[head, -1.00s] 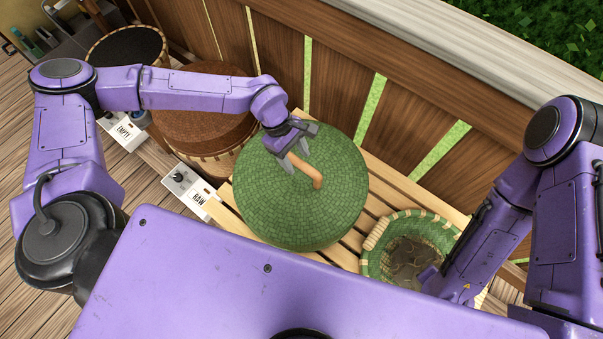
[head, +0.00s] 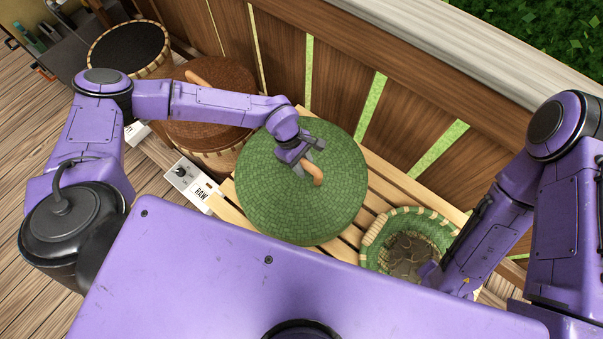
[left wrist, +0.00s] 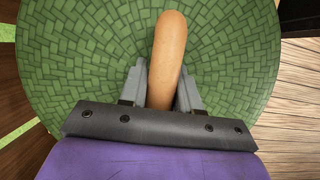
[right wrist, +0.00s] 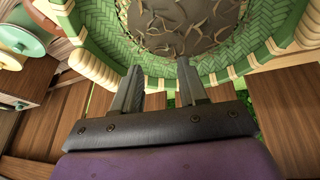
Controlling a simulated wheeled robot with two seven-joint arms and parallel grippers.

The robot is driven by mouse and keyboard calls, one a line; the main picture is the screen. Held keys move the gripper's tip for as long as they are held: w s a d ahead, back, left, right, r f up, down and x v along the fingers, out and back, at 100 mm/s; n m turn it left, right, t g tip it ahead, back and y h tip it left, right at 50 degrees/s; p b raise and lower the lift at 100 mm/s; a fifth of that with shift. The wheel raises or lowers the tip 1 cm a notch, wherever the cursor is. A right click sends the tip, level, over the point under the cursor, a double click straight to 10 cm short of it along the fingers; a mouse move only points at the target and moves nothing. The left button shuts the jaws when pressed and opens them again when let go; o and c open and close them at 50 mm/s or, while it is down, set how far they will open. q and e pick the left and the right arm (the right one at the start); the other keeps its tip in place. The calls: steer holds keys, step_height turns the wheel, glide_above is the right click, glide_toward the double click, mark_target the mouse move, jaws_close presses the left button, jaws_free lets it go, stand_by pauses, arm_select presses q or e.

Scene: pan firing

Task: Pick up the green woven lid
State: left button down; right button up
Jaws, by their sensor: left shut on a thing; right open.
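The green woven lid (head: 290,215) is a wide round dome with an orange-brown wooden handle (head: 315,169) on top. It sits at the centre of the head view, over the slatted bench. My left gripper (head: 304,168) is at the top of the lid. In the left wrist view its fingers (left wrist: 161,88) are closed around both sides of the handle (left wrist: 168,50), with the woven lid filling the background. What lies under the lid is hidden. My right gripper (right wrist: 160,88) is open and empty near the rim of a green woven basket (right wrist: 95,45).
The green basket (head: 375,258) on the right holds dark leafy matter. Brown-topped (head: 210,90) and black-topped (head: 128,47) drums stand at the back left. A box with a RAW label (head: 190,180) is left of the lid. A wooden fence (head: 400,125) runs behind.

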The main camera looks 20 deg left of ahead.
arm_select(q)
steer(key=shift+w+r, duration=0.1)
steer(key=shift+r, duration=0.7)
steer(key=s+a+r+b, duration=0.2)
steer(key=s+a+r, duration=0.4)
steer(key=a+r, duration=0.5)
steer(key=shift+s+a+r+b, duration=0.15)
steer(key=shift+a+r+b, duration=0.15)
steer(key=shift+a, duration=0.5)
